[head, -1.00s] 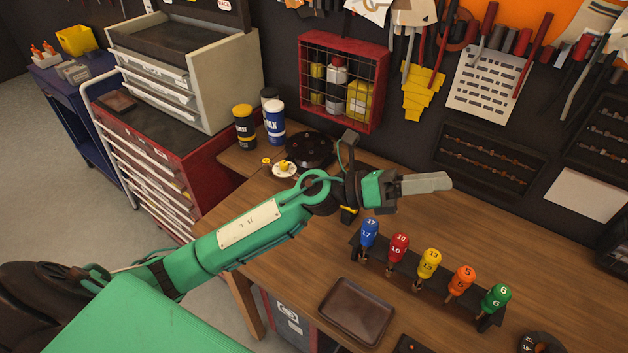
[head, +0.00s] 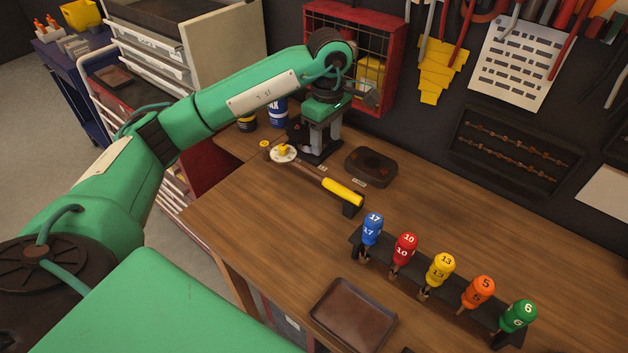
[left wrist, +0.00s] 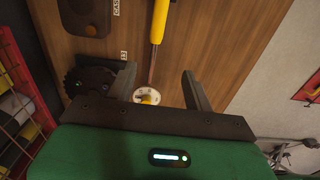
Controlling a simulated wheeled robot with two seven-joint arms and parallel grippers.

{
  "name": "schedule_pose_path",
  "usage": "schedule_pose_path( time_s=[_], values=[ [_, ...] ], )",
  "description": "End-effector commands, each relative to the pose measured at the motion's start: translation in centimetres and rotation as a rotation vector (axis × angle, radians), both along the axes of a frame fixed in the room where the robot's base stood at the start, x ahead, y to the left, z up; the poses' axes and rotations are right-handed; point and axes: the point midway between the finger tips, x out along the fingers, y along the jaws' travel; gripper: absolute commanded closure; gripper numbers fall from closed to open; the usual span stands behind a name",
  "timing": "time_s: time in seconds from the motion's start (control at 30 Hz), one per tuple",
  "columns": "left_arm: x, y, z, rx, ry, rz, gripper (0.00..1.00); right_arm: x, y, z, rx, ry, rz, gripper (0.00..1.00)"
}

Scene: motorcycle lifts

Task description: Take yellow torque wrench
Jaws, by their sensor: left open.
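The yellow torque wrench (head: 342,192) lies on the wooden workbench. It has a yellow handle, a thin dark shaft and a round white dial (head: 283,153) with a yellow knob. A black block stands at its handle end. My left gripper (head: 320,154) points down behind the wrench, near its dial end. In the left wrist view, the open fingers of the left gripper (left wrist: 158,74) stand apart on either side of the wrench's shaft (left wrist: 152,66), in line with it. The wrench's yellow handle (left wrist: 159,20) reaches the top edge there. My right gripper is not in view.
A rack of several colored numbered handles (head: 441,268) stands at the front right. A brown tray (head: 353,314) lies before it. A dark dish (head: 371,166) sits behind the wrench. A red wire cabinet (head: 391,60) hangs close behind my left arm. The bench's front left is clear.

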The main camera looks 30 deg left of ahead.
Motion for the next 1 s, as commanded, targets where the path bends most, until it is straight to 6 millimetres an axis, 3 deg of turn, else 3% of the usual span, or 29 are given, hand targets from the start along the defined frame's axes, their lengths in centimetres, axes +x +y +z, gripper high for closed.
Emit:
schedule_pose_path(
  time_s=[0.03,0.27,0.43,0.8,1.0],
  values=[
    [0.0,0.1,-1.9,0.002,0.0,0.001,0.48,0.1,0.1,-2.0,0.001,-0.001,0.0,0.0],
    [0.0,0.1,-3.8,0.002,0.0,0.001,0.48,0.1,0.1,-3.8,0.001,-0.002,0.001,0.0],
    [-0.1,0.0,-5.4,0.001,0.004,0.001,0.48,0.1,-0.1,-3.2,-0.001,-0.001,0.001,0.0],
    [0.0,0.0,-11.6,0.0,0.002,0.0,0.48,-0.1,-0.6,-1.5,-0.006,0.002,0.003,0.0],
    [0.1,-0.1,-12.8,-0.001,0.002,0.001,0.48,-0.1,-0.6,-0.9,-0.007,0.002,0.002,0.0]
  ],
)
